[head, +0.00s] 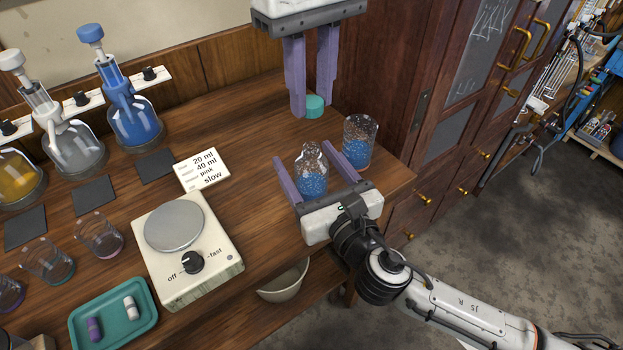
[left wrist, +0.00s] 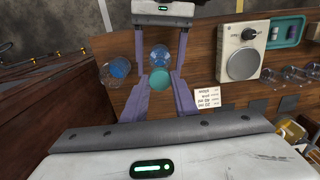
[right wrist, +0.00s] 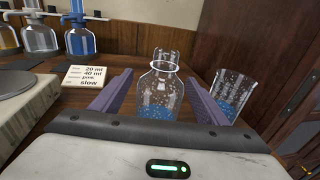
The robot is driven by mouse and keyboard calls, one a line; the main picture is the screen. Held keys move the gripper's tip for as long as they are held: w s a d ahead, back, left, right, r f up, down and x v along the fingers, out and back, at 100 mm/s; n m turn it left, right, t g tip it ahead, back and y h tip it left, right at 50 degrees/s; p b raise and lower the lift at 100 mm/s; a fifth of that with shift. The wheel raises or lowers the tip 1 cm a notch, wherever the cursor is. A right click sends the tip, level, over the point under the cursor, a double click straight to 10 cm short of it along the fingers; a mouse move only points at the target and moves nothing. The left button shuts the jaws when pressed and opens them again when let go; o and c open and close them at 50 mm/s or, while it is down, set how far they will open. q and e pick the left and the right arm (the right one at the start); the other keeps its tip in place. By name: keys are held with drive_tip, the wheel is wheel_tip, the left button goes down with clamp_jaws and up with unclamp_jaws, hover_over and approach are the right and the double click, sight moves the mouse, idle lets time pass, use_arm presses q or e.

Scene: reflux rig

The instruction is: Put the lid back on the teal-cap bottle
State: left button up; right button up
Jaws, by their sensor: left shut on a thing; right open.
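The teal lid (head: 314,105) is held by my left gripper (head: 308,108), which is shut on it; it also shows in the left wrist view (left wrist: 159,79). The lid is in the air above and behind the bottle in the head view. The uncapped glass bottle (head: 312,171) holds blue granules and stands upright on the bench; it also shows in the right wrist view (right wrist: 160,95). My right gripper (head: 306,166) is open, with its fingers on either side of the bottle. I cannot tell whether the fingers touch it.
A glass beaker of blue granules (head: 359,141) stands right of the bottle, close to my right gripper's finger. A stirrer hotplate (head: 187,245) and a label card (head: 201,170) lie to the left. A teal tray (head: 148,296) is at front left. The bench's right edge is near the beaker.

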drive_tip(key=shift+x, duration=1.1)
drive_tip(key=c, duration=1.6)
use_arm(q)
drive_tip(key=shift+f, duration=2.5)
